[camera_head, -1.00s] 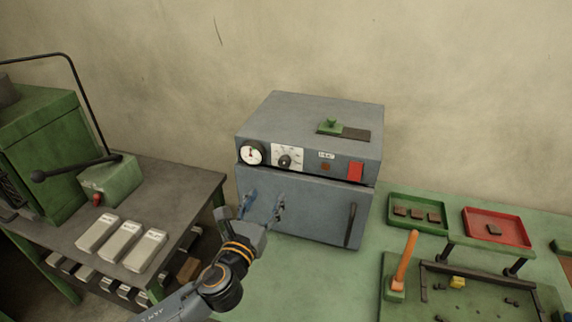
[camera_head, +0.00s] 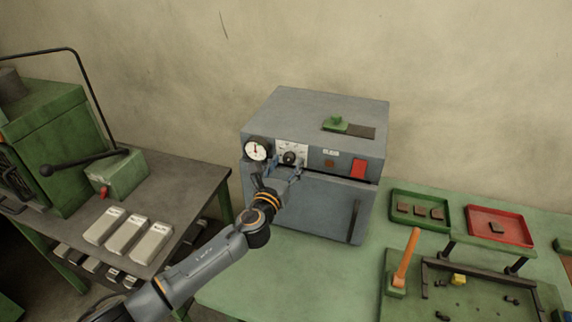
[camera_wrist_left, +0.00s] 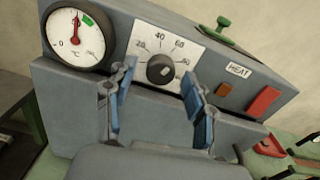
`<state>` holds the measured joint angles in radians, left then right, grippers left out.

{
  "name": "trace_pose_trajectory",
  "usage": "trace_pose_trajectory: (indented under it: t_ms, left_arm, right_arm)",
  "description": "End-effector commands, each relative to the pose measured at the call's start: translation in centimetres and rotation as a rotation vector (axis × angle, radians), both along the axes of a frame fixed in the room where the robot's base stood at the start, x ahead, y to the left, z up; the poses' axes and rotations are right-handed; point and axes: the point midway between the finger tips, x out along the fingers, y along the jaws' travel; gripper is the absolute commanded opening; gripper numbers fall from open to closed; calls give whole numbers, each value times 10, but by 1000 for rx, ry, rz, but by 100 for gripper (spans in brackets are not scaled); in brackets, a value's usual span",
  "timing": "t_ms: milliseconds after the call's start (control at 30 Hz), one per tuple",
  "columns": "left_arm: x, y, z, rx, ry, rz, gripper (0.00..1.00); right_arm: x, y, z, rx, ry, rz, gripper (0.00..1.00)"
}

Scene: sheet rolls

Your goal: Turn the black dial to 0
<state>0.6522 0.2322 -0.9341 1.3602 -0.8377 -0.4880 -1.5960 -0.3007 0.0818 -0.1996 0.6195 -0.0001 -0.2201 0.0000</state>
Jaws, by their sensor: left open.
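The black dial (camera_head: 289,158) sits on a white numbered plate on the front panel of the grey oven. In the left wrist view the dial (camera_wrist_left: 160,68) shows whole, with 20, 40, 60 and 80 readable around it. A light mark on the dial points to the lower right. My left gripper (camera_head: 284,167) is open just in front of the panel, below the dial in the head view. In the left wrist view its blue-padded fingers (camera_wrist_left: 162,95) stand to the left and right of the dial, apart from it. My right gripper is not in view.
A round gauge (camera_head: 257,149) is left of the dial; a red switch (camera_head: 358,168) is to the right. A door handle (camera_head: 354,220) is below. A green-handled plate (camera_head: 336,124) lies on the oven top. Trays (camera_head: 497,240) stand on the bench at right.

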Motion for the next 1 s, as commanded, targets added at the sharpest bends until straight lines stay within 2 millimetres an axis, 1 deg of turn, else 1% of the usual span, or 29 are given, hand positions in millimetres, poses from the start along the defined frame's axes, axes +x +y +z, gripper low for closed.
trace_pose_trajectory:
  t_ms: [167, 200, 267, 300, 367, 400, 433, 467, 767, 1000]
  left_arm:
    - [0, 0, 0, 0, -1, 0, 54]
    - [0, 0, 0, 0, -1, 0, 50]
    - [0, 0, 0, 0, -1, 0, 38]
    - [0, 0, 0, 0, -1, 0, 30]
    - [0, 0, 0, 0, -1, 0, 18]
    - [0, 0, 0, 0, 0, 0, 10]
    - [0, 0, 0, 0, -1, 0, 3]
    - [0, 0, 0, 0, 0, 0, 0]
    - [0, 0, 0, -31, 10, 0, 0]
    - [0, 0, 0, -156, 48, 2, 0]
  right_arm:
    - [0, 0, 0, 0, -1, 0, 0]
    - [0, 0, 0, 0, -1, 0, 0]
    - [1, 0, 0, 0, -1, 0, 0]
    - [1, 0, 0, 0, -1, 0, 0]
    - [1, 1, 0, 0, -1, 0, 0]
    - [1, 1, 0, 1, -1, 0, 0]
    - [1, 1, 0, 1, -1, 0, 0]
    - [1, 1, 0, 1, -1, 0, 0]
    - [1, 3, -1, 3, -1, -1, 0]
    - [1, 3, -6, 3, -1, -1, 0]
